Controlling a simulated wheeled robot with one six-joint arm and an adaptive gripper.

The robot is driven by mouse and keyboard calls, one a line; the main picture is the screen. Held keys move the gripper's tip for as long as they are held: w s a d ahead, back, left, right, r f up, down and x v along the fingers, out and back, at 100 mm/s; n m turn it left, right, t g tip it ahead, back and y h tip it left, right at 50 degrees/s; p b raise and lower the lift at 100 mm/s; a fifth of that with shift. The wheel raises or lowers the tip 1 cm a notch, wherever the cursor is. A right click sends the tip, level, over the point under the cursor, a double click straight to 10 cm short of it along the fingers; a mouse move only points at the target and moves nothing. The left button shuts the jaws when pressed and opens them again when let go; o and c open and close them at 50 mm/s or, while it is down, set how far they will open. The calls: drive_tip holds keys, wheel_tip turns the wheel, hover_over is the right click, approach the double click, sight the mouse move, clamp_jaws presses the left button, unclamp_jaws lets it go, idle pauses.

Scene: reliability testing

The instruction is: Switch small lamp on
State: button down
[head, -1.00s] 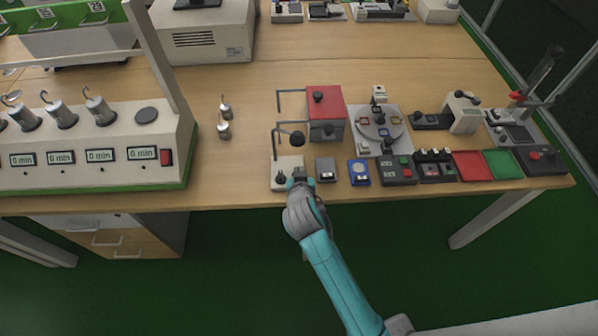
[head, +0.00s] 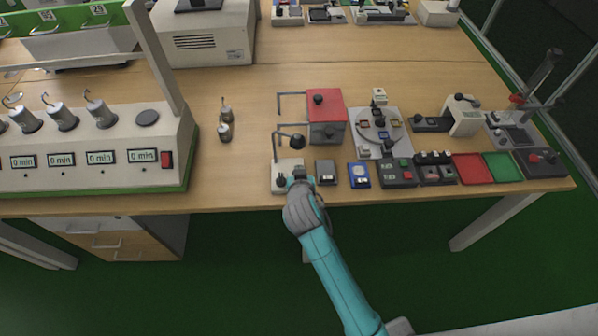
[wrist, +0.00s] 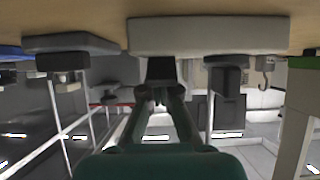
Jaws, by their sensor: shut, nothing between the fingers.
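The small lamp is a white box base (head: 284,176) at the table's front edge, with a thin bent post and a dark round shade (head: 297,141). I see no glow from the shade. My gripper (head: 300,176) is at the right front of the base and hides part of it. In the wrist view the white base (wrist: 205,37) lies across the top, with a dark knob (wrist: 228,75) on it. My gripper (wrist: 160,104) is shut and empty, its fingertips close to a dark block (wrist: 160,70) on the base. I cannot tell whether they touch.
A grey switch box (head: 326,173) and a blue-faced box (head: 359,175) stand just right of the lamp. A red box (head: 326,104) and a round disc device (head: 378,130) are behind. A large white timer unit (head: 90,150) is left.

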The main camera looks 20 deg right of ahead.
drive_tip(key=shift+w+r, duration=0.25)
drive_tip(key=shift+w, duration=0.05)
drive_tip(key=r, duration=0.1)
drive_tip(key=w+r, duration=0.1)
drive_tip(key=r, duration=0.1)
drive_tip(key=shift+w+d+r, duration=0.15)
drive_tip(key=shift+w+d, duration=0.05)
drive_tip(key=shift+d, duration=0.1)
drive_tip(key=s+a+r, duration=0.2)
drive_tip(key=s+r, duration=0.4)
drive_tip(key=r, duration=0.1)
drive_tip(key=shift+w, duration=0.1)
